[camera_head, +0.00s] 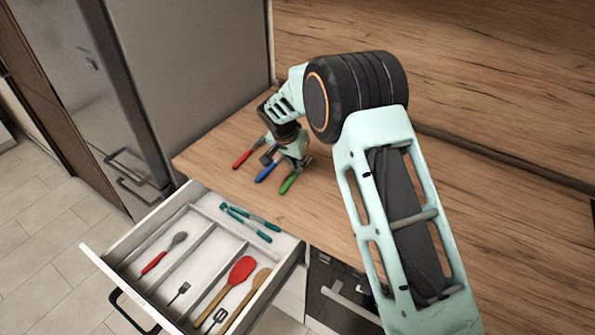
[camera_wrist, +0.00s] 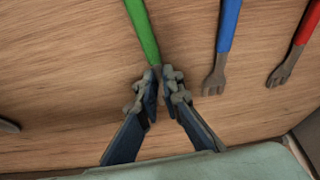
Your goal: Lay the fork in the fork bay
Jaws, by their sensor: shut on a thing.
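Three utensils lie side by side on the wooden counter, with red (camera_head: 243,158), blue (camera_head: 266,171) and green (camera_head: 289,183) handles. In the wrist view, the blue-handled one (camera_wrist: 228,30) ends in a short-pronged grey fork head, and the red-handled one (camera_wrist: 303,28) has a similar-looking head. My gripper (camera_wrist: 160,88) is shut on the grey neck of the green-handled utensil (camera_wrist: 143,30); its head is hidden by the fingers. In the head view my gripper (camera_head: 298,160) is low over the counter. The open drawer's divided tray (camera_head: 207,262) has a dark, fork-like piece (camera_head: 180,291) in its middle bay.
The left bay has a red-handled spoon (camera_head: 165,252). The right bay holds a red spoon (camera_head: 228,287), a wooden spoon (camera_head: 250,297) and a slotted turner (camera_head: 212,320). Teal tongs (camera_head: 250,220) lie at the back. A fridge (camera_head: 190,90) stands left of the counter.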

